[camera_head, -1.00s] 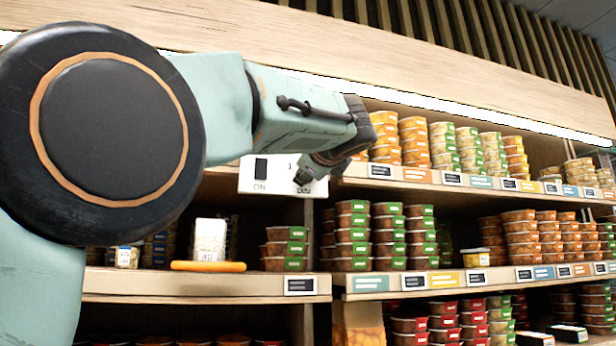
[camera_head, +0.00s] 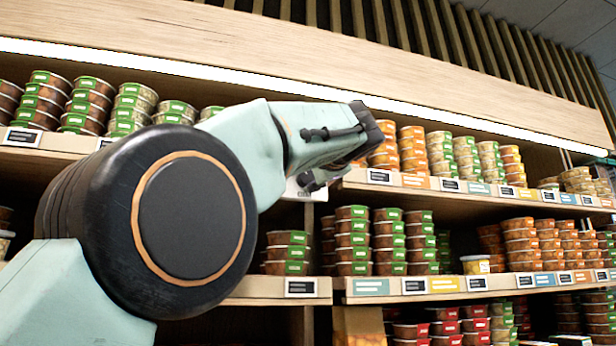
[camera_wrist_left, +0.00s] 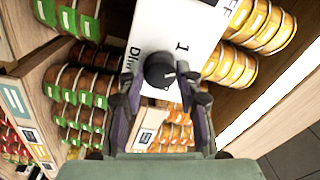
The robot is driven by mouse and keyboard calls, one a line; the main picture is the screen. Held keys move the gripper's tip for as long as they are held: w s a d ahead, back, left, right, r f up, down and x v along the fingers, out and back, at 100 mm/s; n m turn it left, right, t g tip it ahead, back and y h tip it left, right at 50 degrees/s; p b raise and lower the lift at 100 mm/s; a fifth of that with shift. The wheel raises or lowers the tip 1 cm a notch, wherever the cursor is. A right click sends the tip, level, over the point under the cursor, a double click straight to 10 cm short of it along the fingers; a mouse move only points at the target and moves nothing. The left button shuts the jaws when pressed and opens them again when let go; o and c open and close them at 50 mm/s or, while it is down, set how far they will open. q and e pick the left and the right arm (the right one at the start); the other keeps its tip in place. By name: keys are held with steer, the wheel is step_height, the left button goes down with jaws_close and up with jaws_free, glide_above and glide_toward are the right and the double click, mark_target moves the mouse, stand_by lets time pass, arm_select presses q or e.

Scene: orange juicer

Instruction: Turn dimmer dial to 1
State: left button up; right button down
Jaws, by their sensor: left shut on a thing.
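The white control panel (camera_wrist_left: 172,30) is in the upper middle of the left wrist view, with "Dim", "1" and "FF" lettering readable. The black dimmer dial (camera_wrist_left: 159,70) sits on it, just below and left of the "1". My left gripper (camera_wrist_left: 160,84) has its fingers on both sides of the dial and is shut on it. Which mark the dial points to, I cannot tell. In the head view my left gripper (camera_head: 312,181) is at the panel (camera_head: 296,191), which is mostly hidden behind my arm. My right gripper is in neither view.
Shelves with stacked food tubs surround the panel. Green-labelled tubs (camera_head: 352,240) stand below it and orange-lidded tubs (camera_head: 411,150) to its right. The shelf edge (camera_head: 440,184) with price tags runs close beside my gripper.

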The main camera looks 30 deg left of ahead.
arm_select(q)
steer(key=n, duration=0.6)
steer(key=shift+r, duration=0.3)
stand_by(0.4)
steer(key=o, duration=0.8)
steer(key=shift+w, duration=0.15)
steer(key=o, duration=0.4)
steer(key=shift+w+a+f, duration=0.1)
steer(key=shift+a+f, duration=0.05)
steer(key=shift+f, duration=0.1)
steer(key=shift+d, duration=0.2)
